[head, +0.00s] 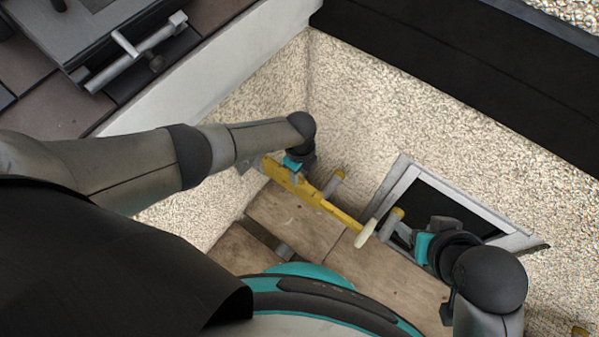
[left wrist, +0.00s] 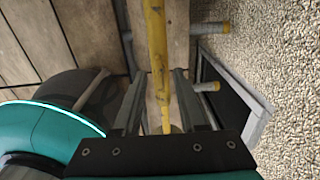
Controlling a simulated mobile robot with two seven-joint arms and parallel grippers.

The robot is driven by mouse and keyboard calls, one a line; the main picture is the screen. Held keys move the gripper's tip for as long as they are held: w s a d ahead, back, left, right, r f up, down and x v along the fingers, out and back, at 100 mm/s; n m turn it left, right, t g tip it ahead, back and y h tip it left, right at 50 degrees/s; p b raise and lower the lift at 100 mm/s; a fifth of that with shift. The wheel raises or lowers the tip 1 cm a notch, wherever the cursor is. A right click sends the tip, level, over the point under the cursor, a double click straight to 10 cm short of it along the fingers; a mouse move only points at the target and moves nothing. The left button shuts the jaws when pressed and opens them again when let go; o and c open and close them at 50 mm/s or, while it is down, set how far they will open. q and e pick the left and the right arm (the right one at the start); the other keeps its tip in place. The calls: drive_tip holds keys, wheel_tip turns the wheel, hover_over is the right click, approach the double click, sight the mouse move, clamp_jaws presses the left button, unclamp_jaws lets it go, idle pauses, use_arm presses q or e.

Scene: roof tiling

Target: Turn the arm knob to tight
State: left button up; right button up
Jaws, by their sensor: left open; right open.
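A yellow bar (head: 312,196) with grey, yellow-ended pegs runs diagonally above wooden planks. A pale oval piece (head: 366,233) sits at its lower end; I cannot tell whether this is the arm knob. My left gripper (head: 291,163) is open at the bar's upper end, its fingers mostly hidden. In the left wrist view the yellow bar (left wrist: 157,50) passes between the spread jaws of this gripper (left wrist: 157,78); contact cannot be told. My right gripper (head: 408,235) is open near the pale piece and a peg.
The planks (head: 300,222) lie below the bar, with a gap at their left. A framed dark opening (head: 440,199) is in the pebbled wall (head: 380,110) behind my right gripper. A white edge (head: 215,65) borders dark roof tiles (head: 55,105).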

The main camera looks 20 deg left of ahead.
use_arm(q)
clamp_jaws()
idle(0.4)
